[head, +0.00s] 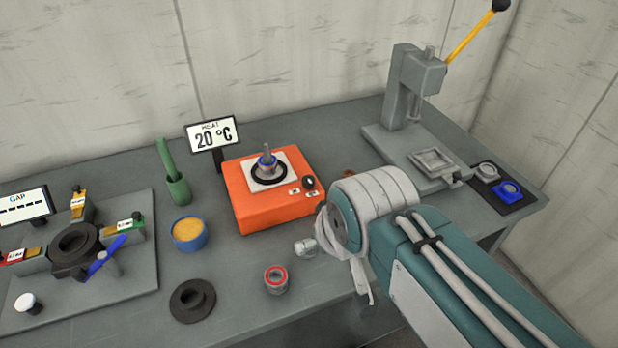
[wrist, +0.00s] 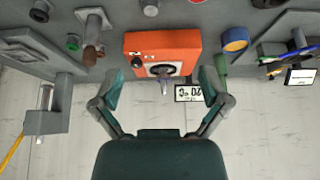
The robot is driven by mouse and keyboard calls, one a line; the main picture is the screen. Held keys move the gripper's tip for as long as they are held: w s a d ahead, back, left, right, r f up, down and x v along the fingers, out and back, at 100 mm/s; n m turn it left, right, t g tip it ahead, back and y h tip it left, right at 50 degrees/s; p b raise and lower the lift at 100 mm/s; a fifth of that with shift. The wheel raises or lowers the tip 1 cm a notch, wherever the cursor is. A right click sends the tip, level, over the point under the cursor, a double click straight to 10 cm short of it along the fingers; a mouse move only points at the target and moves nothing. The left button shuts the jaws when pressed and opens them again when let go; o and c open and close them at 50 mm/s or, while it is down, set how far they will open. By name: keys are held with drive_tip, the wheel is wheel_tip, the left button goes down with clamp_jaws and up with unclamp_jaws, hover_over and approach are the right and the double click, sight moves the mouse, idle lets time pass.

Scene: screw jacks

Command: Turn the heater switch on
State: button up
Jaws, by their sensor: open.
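The heater is an orange box (head: 262,208) in the middle of the table. Its black switch knob (head: 308,182) sits on the top face near the right edge, with small white labels beside it. A small part with a blue ring and metal stem (head: 267,163) stands on the heater's white plate. In the wrist view the heater (wrist: 160,40) appears upside down, with the black knob (wrist: 137,61) at its left. My gripper (wrist: 160,72) is open and empty, its fingers spread to either side of the heater in that view. In the head view my arm hides the gripper.
A sign (head: 213,134) behind the heater reads 20 °C. A green holder (head: 174,172) and a blue cup (head: 190,234) stand left. A press with a yellow lever (head: 408,85) stands at back right. A red-ringed part (head: 276,280) and black ring (head: 192,300) lie in front.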

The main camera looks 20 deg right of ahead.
drive_tip(key=n+g, duration=0.3)
drive_tip(key=g, duration=0.3)
hover_over(308, 179)
drive_tip(key=f, duration=0.1)
wheel_tip(308, 179, down, 11)
drive_tip(key=shift+w+d+f, duration=0.1)
clamp_jaws()
